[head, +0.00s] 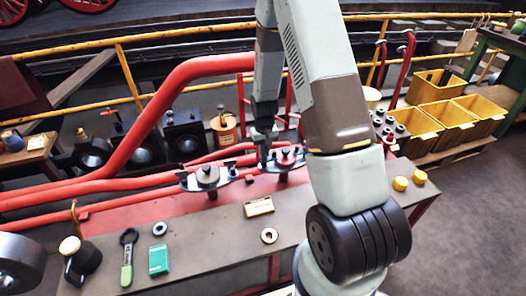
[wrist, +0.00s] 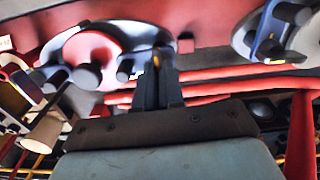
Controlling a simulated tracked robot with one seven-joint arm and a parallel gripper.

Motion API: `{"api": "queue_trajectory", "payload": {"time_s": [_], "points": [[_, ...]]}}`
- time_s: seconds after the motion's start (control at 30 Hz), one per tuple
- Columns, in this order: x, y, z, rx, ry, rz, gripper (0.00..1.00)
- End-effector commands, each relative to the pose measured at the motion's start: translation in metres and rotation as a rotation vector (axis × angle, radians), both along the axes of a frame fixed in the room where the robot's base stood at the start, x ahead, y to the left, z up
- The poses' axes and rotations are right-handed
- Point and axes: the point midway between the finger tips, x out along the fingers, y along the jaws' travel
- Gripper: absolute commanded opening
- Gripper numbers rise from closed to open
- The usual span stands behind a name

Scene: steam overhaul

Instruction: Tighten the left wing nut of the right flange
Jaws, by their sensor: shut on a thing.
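The right flange (head: 286,158) is an oval plate with a red disc and a dark central stud, on the red bench. In the wrist view the right flange (wrist: 95,45) fills the upper left. My gripper (head: 264,157) reaches down at the flange's left end, where the left wing nut sits. In the wrist view my gripper (wrist: 158,62) has its dark fingers close together there, shut on the left wing nut, which they mostly hide. The left flange (head: 207,178) stands apart to the left; the wrist view shows the left flange (wrist: 280,28) at upper right.
Red pipes (head: 150,130) run behind the flanges. A small tan label box (head: 258,207), a ring (head: 269,236), a green box (head: 158,260) and a green-handled tool (head: 128,258) lie on the bench. Yellow crates (head: 445,120) stand at right. The bench front is mostly clear.

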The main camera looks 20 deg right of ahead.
Motion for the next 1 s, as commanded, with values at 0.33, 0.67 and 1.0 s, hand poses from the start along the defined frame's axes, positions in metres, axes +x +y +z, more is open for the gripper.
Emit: {"api": "queue_trajectory", "payload": {"time_s": [0.33, 0.67, 1.0], "points": [[0.0001, -0.0009, 0.0005, -0.001, 0.0, -0.06, 0.0], [0.0, -0.0008, 0.0004, 0.0, 0.0, -0.061, 0.0], [-0.0001, -0.0003, 0.0001, 0.0, 0.0, -0.059, 0.34]]}}
